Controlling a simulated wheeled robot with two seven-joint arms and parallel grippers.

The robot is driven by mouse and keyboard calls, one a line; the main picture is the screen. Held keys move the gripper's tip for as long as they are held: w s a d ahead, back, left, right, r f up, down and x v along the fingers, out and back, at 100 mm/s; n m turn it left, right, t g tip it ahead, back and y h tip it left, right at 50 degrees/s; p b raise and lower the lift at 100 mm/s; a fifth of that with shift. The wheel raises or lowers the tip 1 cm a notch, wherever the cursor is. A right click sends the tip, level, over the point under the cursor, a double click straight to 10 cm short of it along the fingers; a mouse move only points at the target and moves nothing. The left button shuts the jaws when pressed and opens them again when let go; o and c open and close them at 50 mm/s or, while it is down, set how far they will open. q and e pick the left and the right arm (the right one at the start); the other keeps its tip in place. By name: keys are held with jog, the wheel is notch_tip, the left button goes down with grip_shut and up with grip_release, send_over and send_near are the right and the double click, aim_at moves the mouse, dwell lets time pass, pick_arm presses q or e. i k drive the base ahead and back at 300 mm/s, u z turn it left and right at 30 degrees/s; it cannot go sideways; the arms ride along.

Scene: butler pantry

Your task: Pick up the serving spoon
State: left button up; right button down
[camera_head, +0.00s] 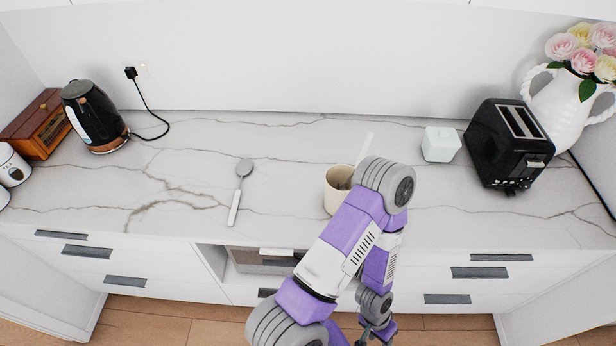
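The serving spoon (240,190) lies flat on the marble counter, left of centre. Its grey bowl points to the back and its pale handle to the front edge. One purple and white arm of mine rises from the bottom, left of centre, leans right, then bends down at a grey elbow. I take it for my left arm. Its gripper (377,334) hangs low in front of the drawers, well right of the spoon and apart from it. The bottom edge cuts off the fingertips, so their opening is unclear. My other gripper is out of view.
A cream crock (335,192) with a pale utensil stands partly behind my arm. A black kettle (93,115) and wooden box (36,122) stand left. A white jar (440,145), black toaster (507,145) and flower vase (563,108) stand right. The counter around the spoon is clear.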

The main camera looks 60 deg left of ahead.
aim_at(244, 167)
jog(key=z, duration=1.05)
jog(key=k, duration=1.2)
jog(key=u, duration=1.85)
